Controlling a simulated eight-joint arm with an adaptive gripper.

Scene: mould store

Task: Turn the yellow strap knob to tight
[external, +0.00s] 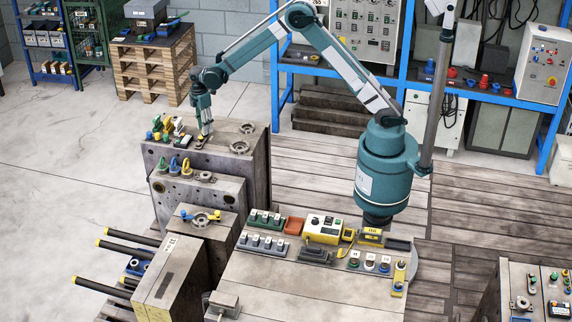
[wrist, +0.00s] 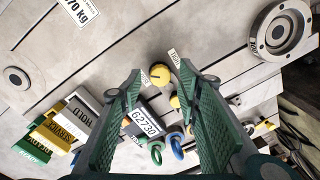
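The yellow knob (wrist: 159,75) shows in the wrist view, round, with a short dark mark on its left part. It sits on the grey mould top between the tips of my gripper (wrist: 160,84). My gripper is open, with a green ribbed finger on either side of the knob and a visible gap to each. A small pale label (wrist: 174,58) lies to the right of the knob, its text too small to read. In the external view my gripper (external: 206,135) points down over the tall mould block (external: 223,158); I cannot clearly make out the knob there.
Yellow, white and green tags (wrist: 65,125) lie left of the fingers in the wrist view. A number plate (wrist: 143,122) and green and blue rings (wrist: 176,146) sit between the fingers, nearer the palm. A round metal ring (wrist: 283,29) is at upper right.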

